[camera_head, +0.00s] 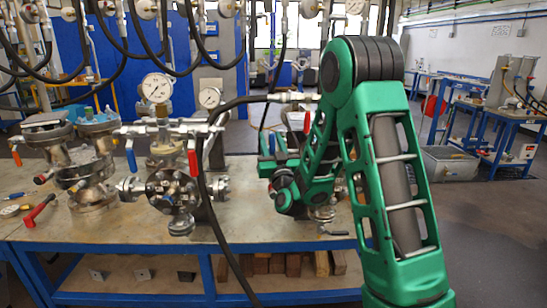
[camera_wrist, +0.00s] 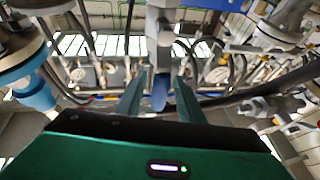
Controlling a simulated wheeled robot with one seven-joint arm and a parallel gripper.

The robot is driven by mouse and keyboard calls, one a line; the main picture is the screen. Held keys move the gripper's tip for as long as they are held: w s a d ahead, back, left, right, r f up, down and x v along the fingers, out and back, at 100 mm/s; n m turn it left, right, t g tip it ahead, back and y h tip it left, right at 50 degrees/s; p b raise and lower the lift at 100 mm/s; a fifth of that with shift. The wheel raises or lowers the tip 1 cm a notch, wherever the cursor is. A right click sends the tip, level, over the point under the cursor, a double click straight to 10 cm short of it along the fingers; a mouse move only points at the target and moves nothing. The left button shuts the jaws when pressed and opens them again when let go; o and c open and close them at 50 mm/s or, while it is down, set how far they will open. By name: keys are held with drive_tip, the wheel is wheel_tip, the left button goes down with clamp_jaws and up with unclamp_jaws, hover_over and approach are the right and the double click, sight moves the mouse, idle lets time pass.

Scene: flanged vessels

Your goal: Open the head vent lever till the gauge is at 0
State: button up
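In the wrist view, my gripper (camera_wrist: 160,82) has its two green fingers apart. A blue lever (camera_wrist: 159,93) hangs between them below a grey fitting, with a visible gap at each side. In the head view my gripper (camera_head: 268,160) is at the right vessel (camera_head: 318,212), largely hidden by my arm. The middle vessel (camera_head: 172,192) carries a manifold with a blue lever (camera_head: 131,162) and a red lever (camera_head: 192,162), both hanging down. A large white gauge (camera_head: 156,88) and a smaller gauge (camera_head: 209,98) stand above the bench; their readings are too small to tell.
The vessels stand on a steel bench (camera_head: 120,232) with a blue frame. Another flanged vessel (camera_head: 92,180) and a red-handled tool (camera_head: 38,211) are at left. A black hose (camera_head: 205,190) loops down across the bench front. Open floor lies at right.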

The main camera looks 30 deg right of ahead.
sight(271, 151)
drive_tip(key=v, duration=0.8)
drive_tip(key=shift+s+a+f, duration=0.1)
drive_tip(key=shift+s+f, duration=0.05)
drive_tip(key=shift+s, duration=0.15)
drive_tip(key=shift+w+f+n+g+y, duration=0.3)
drive_tip(key=shift+w+n+g+y, duration=0.25)
drive_tip(key=shift+g+y, duration=0.3)
drive_tip(key=s+d+f+g, duration=0.4)
drive_tip(key=s+f+g, duration=0.15)
drive_tip(key=s, duration=0.25)
drive_tip(key=s+d+f+g, duration=0.3)
drive_tip(key=s+f+g, duration=0.1)
drive_tip(key=s+g, duration=0.25)
drive_tip(key=s+a+m+g+y, duration=0.1)
drive_tip(key=s+m+g+y, duration=0.2)
drive_tip(key=s, duration=2.4)
drive_tip(key=r+m+g, duration=0.1)
drive_tip(key=m+g, duration=0.1)
drive_tip(key=g, duration=0.3)
drive_tip(key=shift+s+a+g, duration=0.3)
drive_tip(key=shift+a+g, duration=0.05)
drive_tip(key=shift+a, duration=0.05)
